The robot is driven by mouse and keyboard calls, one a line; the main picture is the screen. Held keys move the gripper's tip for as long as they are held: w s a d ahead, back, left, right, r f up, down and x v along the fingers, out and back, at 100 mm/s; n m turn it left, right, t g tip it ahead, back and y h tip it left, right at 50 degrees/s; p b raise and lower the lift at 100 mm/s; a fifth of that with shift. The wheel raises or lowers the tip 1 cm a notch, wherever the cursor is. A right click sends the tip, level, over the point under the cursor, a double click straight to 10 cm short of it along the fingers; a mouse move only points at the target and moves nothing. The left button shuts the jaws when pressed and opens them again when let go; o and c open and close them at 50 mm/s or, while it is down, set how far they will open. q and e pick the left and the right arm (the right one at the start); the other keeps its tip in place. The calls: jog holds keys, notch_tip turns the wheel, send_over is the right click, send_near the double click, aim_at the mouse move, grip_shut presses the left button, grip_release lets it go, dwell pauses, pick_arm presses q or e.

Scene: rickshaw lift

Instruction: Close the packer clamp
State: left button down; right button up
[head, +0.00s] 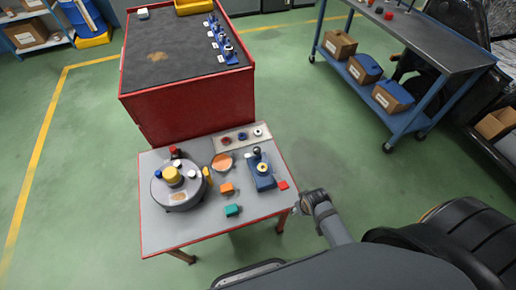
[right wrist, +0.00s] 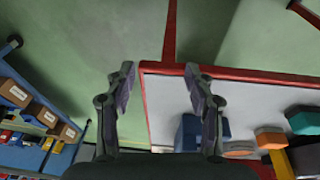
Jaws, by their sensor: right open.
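A blue fixture (head: 263,178) with a yellow ring on it and a dark lever ending in a black knob (head: 256,151) stands on the right part of the small red-edged table (head: 205,236); I take it as the packer clamp. The lever looks roughly upright. In the right wrist view a blue body, likely the same fixture (right wrist: 188,132), shows partly behind a finger. My right gripper (right wrist: 158,80) is open and empty. In the head view it is at the table's right edge, right of the fixture and apart from it. My left gripper is not in view.
A grey round turntable (head: 180,202) with several coloured pieces fills the table's left side. Orange (head: 227,189), teal (head: 233,210) and red (head: 283,185) blocks lie near the fixture. A red cabinet (head: 190,105) adjoins behind. A blue-framed bench (head: 420,50) stands right, across open green floor.

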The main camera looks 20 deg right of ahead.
notch_tip(320, 180, up, 13)
jog(key=w+a+b, duration=0.1)
notch_tip(320, 180, up, 5)
jog(key=m+g+y, duration=0.1)
jog(key=m+g, duration=0.2)
jog(key=m, duration=1.5)
send_over(257, 149)
notch_tip(257, 149, down, 10)
jog(key=shift+s+f+b, duration=0.1)
jog(key=shift+f+b, duration=0.05)
jog(key=shift+b, duration=0.45)
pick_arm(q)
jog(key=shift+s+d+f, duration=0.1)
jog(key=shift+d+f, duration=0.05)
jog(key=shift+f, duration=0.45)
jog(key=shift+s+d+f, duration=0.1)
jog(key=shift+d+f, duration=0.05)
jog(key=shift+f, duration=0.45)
pick_arm(e)
grip_shut()
